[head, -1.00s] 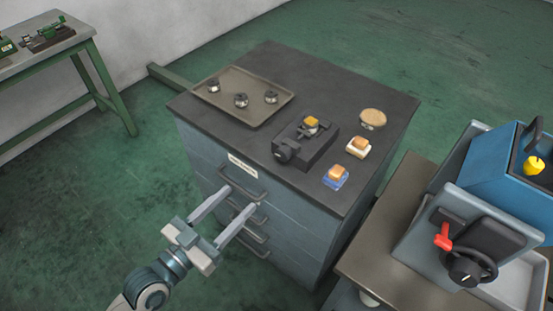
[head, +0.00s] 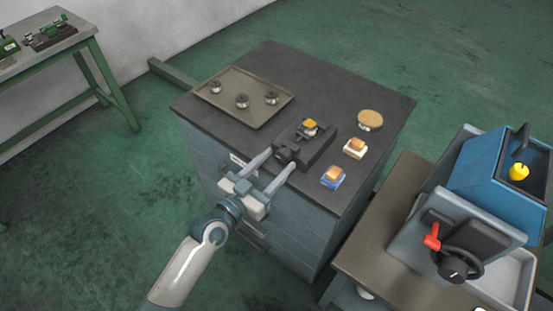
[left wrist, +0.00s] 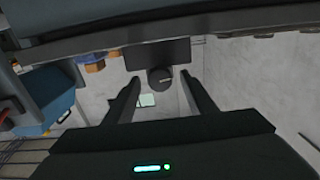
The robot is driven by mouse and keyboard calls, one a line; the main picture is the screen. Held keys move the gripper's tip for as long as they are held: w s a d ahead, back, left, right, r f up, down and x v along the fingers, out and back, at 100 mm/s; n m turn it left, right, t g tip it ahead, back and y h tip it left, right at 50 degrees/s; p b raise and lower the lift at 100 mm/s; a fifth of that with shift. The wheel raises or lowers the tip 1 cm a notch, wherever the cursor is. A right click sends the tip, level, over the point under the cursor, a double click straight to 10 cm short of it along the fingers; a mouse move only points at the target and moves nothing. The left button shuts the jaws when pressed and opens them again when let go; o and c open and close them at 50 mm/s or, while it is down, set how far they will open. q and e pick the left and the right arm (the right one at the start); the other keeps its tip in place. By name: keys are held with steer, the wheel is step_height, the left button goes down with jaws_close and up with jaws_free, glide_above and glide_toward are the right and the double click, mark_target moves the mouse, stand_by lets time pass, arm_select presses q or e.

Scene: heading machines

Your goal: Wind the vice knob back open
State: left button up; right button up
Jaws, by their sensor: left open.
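The black vice (head: 308,143) sits on the dark top of the drawer cabinet, with a small yellow-topped part (head: 310,126) at its jaws. Its round knob (head: 284,155) faces the cabinet's front edge; the knob also shows in the left wrist view (left wrist: 160,78) with a pale mark on its face. My left gripper (head: 276,163) is open, its fingers reaching toward the knob from the front. In the left wrist view the knob appears between and a little beyond the fingertips; I cannot tell whether they touch it. My right gripper is not in view.
A tray (head: 245,97) with several small parts lies left of the vice. A blue-based block (head: 333,177), a white-based block (head: 355,148) and a round disc (head: 370,120) lie to its right. A blue machine (head: 500,180) on a cart stands right of the cabinet.

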arm_select(q)
steer(key=shift+w+d, duration=0.25)
steer(key=shift+w, duration=0.05)
steer(key=c, duration=1.1)
steer(key=shift+o, duration=0.2)
